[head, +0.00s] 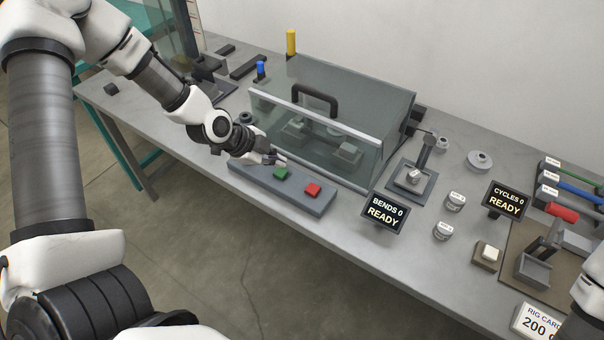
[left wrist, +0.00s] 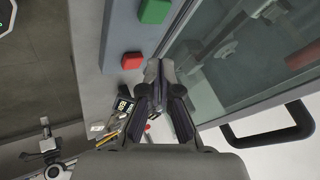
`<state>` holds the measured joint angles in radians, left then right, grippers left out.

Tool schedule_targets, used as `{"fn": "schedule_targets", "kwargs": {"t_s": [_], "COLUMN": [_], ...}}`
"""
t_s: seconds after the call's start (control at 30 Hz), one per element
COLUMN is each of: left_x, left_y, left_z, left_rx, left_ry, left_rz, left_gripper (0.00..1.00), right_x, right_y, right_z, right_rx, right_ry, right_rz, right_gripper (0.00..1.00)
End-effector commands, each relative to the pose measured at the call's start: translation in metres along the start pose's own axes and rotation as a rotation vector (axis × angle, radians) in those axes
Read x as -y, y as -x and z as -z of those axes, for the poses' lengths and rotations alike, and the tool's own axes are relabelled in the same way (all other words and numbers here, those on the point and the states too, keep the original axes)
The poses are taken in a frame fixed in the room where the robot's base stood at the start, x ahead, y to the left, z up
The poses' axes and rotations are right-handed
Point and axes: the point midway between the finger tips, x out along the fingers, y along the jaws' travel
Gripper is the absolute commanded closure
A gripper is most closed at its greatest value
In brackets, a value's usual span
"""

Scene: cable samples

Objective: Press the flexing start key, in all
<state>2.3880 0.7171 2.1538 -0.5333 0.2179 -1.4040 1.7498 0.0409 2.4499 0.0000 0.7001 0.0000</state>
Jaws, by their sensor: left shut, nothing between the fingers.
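A grey key panel (head: 318,206) lies along the bench's front edge, with a green key (head: 280,174) and a red key (head: 312,190) on top. My left gripper (head: 280,159) is shut and empty, close behind the green key and in front of the glazed box. In the left wrist view its fingertips (left wrist: 159,68) show beside the red key (left wrist: 131,60), with the green key (left wrist: 155,10) at the top edge. I cannot tell whether they touch anything. The display (head: 385,212) reads "BENDS 0 READY". My right gripper is not clearly visible.
A glazed box with a dark handle (head: 316,95) stands right behind the panel. A second display (head: 505,199) reads "CYCLES 0 READY". A pale key (head: 490,252) on a block, small round weights (head: 456,200) and a red-handled device (head: 562,213) are at the right.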

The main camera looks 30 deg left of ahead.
Motion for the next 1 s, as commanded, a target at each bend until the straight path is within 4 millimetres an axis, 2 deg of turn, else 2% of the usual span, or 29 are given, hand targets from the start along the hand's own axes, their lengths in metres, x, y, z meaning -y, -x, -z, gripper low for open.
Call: {"fn": "schedule_targets", "kwargs": {"t_s": [0.03,0.1,0.27,0.67,0.77,1.0], "left_x": [0.016,0.032,0.045,0.043,0.039,0.025], "left_y": [0.009,0.02,0.03,0.026,0.02,-0.007], "left_z": [0.004,0.009,0.017,0.015,0.011,-0.004], "left_rx": [-0.023,-0.048,-0.065,-0.064,-0.064,-0.064], "left_ry": [0.017,0.029,0.026,0.026,0.026,0.026], "left_rz": [0.047,0.091,0.126,0.125,0.125,0.125], "left_gripper": [1.0,1.0,1.0,1.0,1.0,1.0], "right_x": [0.0,0.0,0.0,0.0,0.0,0.0], "right_y": [-0.001,-0.002,-0.002,-0.006,-0.016,-0.051], "right_z": [0.0,0.0,0.0,0.0,0.0,0.0], "right_rx": [0.0,0.0,0.0,0.0,0.0,0.0], "right_ry": [0.001,0.001,0.002,0.001,0.001,0.001], "right_rz": [0.0,0.0,0.0,0.0,0.0,0.0], "right_gripper": [1.0,1.0,1.0,1.0,1.0,1.0]}}
